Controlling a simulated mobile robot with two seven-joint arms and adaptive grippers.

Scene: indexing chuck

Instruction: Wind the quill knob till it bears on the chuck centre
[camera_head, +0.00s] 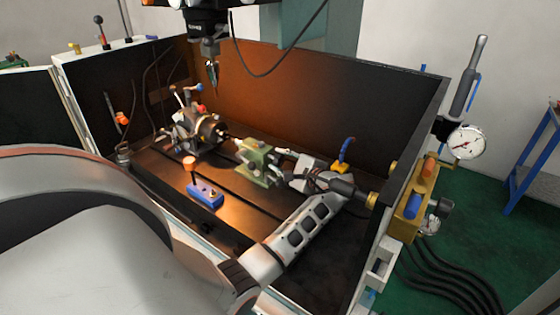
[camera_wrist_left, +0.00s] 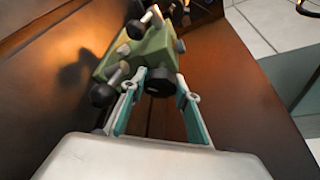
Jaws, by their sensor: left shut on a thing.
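The green tailstock (camera_head: 256,163) stands on the machine table, right of the indexing chuck (camera_head: 210,131). Between them is a narrow stretch where the quill tip is too small to make out, so I cannot tell whether it touches the chuck centre. My left gripper (camera_head: 284,158) reaches the tailstock from the right, on the side away from the chuck. In the left wrist view its teal fingers (camera_wrist_left: 161,80) are shut on the black quill knob (camera_wrist_left: 160,85) at the end of the green tailstock (camera_wrist_left: 152,47). My right gripper is not in view.
A blue block with an orange-red knob (camera_head: 206,194) sits on the table in front. A spindle with a tool (camera_head: 212,72) hangs above the chuck. The enclosure's back wall (camera_head: 320,95) and right wall (camera_head: 400,180) bound the space. A dial gauge (camera_head: 467,141) stands outside at right.

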